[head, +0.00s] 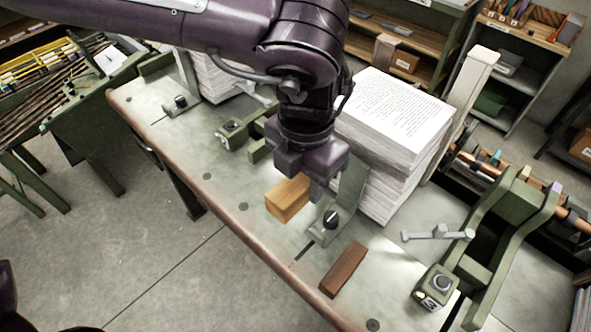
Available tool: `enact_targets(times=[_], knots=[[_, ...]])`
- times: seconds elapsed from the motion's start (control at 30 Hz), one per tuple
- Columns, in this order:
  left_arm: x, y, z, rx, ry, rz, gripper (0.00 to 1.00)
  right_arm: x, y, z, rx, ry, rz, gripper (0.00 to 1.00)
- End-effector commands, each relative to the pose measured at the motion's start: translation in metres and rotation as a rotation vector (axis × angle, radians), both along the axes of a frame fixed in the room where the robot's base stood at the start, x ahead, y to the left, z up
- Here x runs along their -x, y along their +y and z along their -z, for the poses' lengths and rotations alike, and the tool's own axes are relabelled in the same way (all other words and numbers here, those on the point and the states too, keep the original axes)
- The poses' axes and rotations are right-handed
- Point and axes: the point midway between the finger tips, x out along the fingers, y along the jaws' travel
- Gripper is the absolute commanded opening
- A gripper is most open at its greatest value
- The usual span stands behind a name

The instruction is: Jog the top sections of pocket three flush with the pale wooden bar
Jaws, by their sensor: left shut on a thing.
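My left gripper (312,180) points down over the bench and is shut on the pale wooden bar (287,200). The bar's free end sticks out toward the bench's front edge; the fingers partly hide its other end. A tall stack of printed sections (385,125) stands just behind and right of the gripper. Its top sheet shows text, and its lower sections look slightly uneven. A grey-green upright plate (352,182) stands between gripper and stack. I cannot tell whether the bar touches the stack. My right gripper is not in view.
A dark red-brown bar (343,269) lies near the bench's front edge. A black-knobbed clamp (331,222) stands close to my gripper. Another paper stack (212,78) is partly hidden behind my arm. A green machine frame (490,250) stands at right. The bench (225,190) is clear at front left.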

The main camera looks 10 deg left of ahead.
Motion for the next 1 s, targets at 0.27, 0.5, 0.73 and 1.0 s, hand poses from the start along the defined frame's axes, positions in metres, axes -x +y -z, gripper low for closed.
enact_targets(times=[0.27, 0.5, 0.73, 1.0], knots=[[-0.024, -0.017, -0.001, 0.000, -0.003, -0.001, 0.13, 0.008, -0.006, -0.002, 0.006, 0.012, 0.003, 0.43], [-0.045, -0.033, -0.002, 0.000, 0.000, -0.001, 0.13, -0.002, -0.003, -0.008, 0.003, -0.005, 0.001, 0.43], [-0.057, -0.041, -0.001, 0.001, -0.001, -0.001, 0.13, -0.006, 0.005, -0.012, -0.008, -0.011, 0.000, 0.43], [-0.059, -0.042, 0.000, 0.000, -0.001, 0.000, 0.13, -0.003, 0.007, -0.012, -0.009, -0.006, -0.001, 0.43]])
